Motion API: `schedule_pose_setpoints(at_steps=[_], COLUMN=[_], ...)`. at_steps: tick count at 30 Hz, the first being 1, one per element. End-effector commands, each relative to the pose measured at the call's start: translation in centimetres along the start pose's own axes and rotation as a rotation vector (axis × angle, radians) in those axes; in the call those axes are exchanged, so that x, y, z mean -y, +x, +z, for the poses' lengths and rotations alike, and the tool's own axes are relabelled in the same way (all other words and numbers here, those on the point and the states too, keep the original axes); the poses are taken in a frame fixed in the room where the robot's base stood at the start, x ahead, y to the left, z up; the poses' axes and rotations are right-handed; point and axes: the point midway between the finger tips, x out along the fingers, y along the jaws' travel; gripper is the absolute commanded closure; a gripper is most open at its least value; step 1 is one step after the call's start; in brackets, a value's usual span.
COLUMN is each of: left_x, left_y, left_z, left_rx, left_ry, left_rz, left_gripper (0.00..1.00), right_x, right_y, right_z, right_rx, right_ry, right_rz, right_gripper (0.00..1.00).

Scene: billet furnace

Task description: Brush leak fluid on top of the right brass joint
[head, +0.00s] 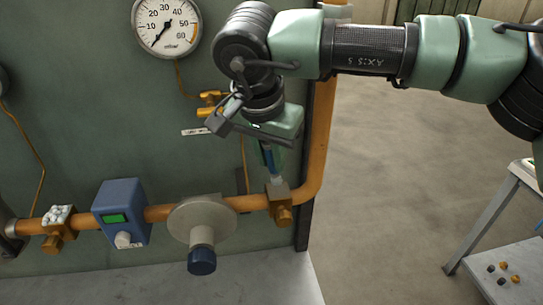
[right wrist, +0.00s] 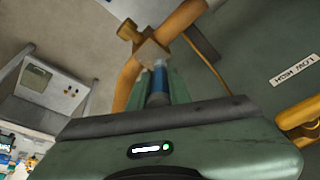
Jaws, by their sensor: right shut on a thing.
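The right brass joint (head: 284,206) sits on the orange pipe near its bend. My right gripper (head: 266,150) points down above it, shut on a brush with a blue handle (head: 268,160). The brush's pale tip (head: 277,181) is at the joint's top and appears to touch it. In the right wrist view the blue brush (right wrist: 159,80) stands between the fingers (right wrist: 160,88), with the brass joint (right wrist: 152,52) just beyond its end. No foam is visible on this joint. The left brass joint (head: 55,240) has white foam (head: 58,215) on top. My left gripper is out of view.
Along the orange pipe (head: 160,213) are a blue box with a green display (head: 122,210) and a round grey regulator (head: 201,218). A pressure gauge (head: 166,26) and a yellow valve (head: 211,102) are on the panel. A grey cart (head: 508,262) stands right; the floor between is clear.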

Motion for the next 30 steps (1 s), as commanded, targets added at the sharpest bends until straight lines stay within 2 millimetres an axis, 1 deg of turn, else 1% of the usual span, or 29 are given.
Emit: schedule_pose_setpoints(at_steps=[1, 16, 19, 26, 30], left_x=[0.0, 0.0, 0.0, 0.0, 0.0], left_y=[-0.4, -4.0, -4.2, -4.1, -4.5], left_z=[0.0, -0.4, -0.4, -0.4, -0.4], left_rx=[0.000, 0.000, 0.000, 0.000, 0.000], left_ry=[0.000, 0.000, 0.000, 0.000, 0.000], left_rz=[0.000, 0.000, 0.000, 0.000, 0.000], left_gripper=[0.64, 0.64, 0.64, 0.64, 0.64], right_x=[0.0, 0.2, 0.2, 0.2, 0.2], right_y=[-0.5, -5.2, -5.6, -5.5, -5.9], right_z=[-0.2, -1.8, -1.9, -1.9, -2.0], right_rx=[0.000, 0.000, 0.000, 0.000, 0.000], right_ry=[0.001, 0.001, 0.001, 0.001, 0.001], right_rz=[-0.001, -0.001, -0.001, -0.001, -0.001], right_gripper=[1.00, 1.00, 1.00, 1.00, 1.00])
